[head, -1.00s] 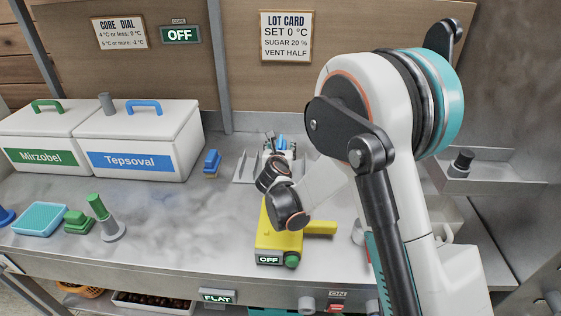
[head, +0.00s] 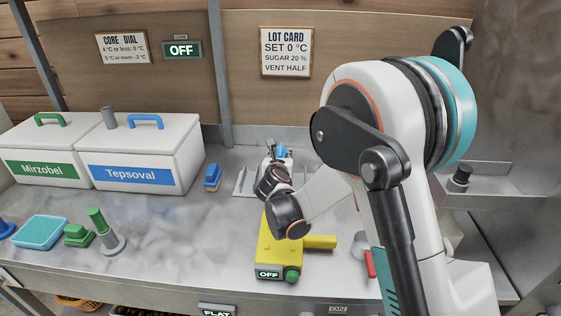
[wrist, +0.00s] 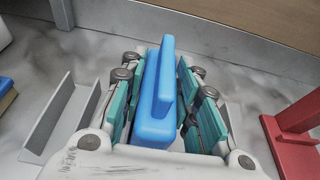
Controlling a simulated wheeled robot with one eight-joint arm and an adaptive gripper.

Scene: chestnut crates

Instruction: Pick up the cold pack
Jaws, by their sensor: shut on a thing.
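The cold pack, a bright blue block with a narrow raised fin on top, stands upright between my fingers in the wrist view (wrist: 155,116). My gripper (wrist: 165,105) is shut on it, with teal pads on both sides. In the head view a little of the blue pack (head: 281,150) shows at my gripper (head: 276,158), near the back of the counter; my wrist hides most of it. A low grey metal holder (wrist: 62,118) has walls to either side of the gripper. I cannot tell whether the pack touches the holder's floor.
A yellow device (head: 268,250) reading OFF stands in front of my wrist. A blue-and-yellow block (head: 212,177) and the white Tepsoval box (head: 140,152) are to the left. A red stand (wrist: 292,135) is close on the right in the wrist view.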

